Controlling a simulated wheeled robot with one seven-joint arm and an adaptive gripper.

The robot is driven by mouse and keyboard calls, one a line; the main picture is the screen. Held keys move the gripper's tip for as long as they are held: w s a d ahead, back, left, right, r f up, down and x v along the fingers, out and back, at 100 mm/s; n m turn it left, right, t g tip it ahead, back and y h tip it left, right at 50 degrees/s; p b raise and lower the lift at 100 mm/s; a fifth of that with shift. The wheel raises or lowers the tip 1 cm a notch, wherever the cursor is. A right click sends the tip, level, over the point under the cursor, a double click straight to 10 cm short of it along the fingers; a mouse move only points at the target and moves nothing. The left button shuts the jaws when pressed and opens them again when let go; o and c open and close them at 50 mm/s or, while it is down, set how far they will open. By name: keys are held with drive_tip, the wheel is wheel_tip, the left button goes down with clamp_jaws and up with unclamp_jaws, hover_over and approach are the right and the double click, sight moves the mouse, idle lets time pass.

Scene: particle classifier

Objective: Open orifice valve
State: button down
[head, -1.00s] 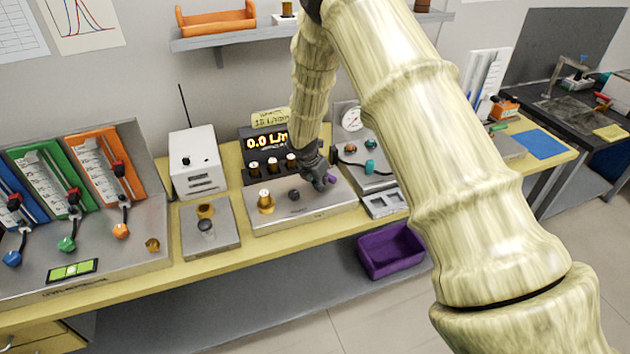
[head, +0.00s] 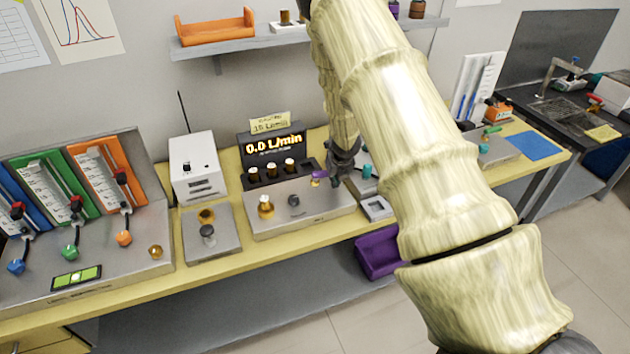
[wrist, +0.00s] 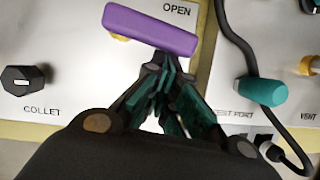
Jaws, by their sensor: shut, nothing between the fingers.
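The purple valve lever (head: 319,174) is on the right part of the grey panel box (head: 270,226). In the wrist view the purple lever (wrist: 150,30) is a bar lying roughly crosswise, slightly tilted, over a brass stem. The word OPEN is printed just above its right end. My gripper (wrist: 160,75) is shut and empty, its fingertips just below the middle of the lever; I cannot tell whether they touch it. In the head view my gripper (head: 343,172) is just right of the lever, partly hidden by my arm.
A black COLLET knob (wrist: 28,80) is left of the lever. A teal TEST PORT fitting (wrist: 262,91) and black hose (wrist: 240,45) are on the right. The display (head: 272,146) reads 0.0 L/min. A purple bin (head: 376,256) is below the bench.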

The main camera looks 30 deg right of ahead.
drive_tip(key=shift+w+d+n+y, duration=0.35)
drive_tip(key=shift+d+n, duration=0.1)
drive_tip(key=shift+n, duration=0.55)
drive_tip(key=shift+r, duration=0.1)
drive_tip(key=p+v, duration=0.4)
drive_tip(key=v, duration=0.5)
drive_tip(key=shift+s+a+r+p, duration=0.15)
drive_tip(key=shift+s+r+p, duration=0.05)
drive_tip(key=shift+r+p, duration=0.15)
